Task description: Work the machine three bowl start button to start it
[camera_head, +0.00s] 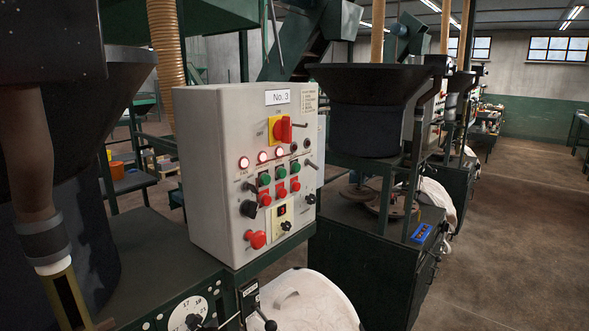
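The control box labelled No. 3 (205,165) stands upright on a green cabinet near the middle of the view. Its front carries three green buttons (280,174) in a row, with red buttons (281,189) directly below them. The small labels are too fine to read, so I cannot tell which green button is the bowl start. Red-lit lamps (262,157) sit above the buttons. A red rotary switch on a yellow plate (281,130) is higher up. A red mushroom button (255,239) is at the lower left. Neither of my grippers shows.
A dark bowl machine (85,150) fills the left side. Another dark hopper (365,85) stands behind the box at right. A dial (188,314) and a white bulk bag (310,298) are below. A blue tray (421,234) lies right. The floor at right (510,230) is open.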

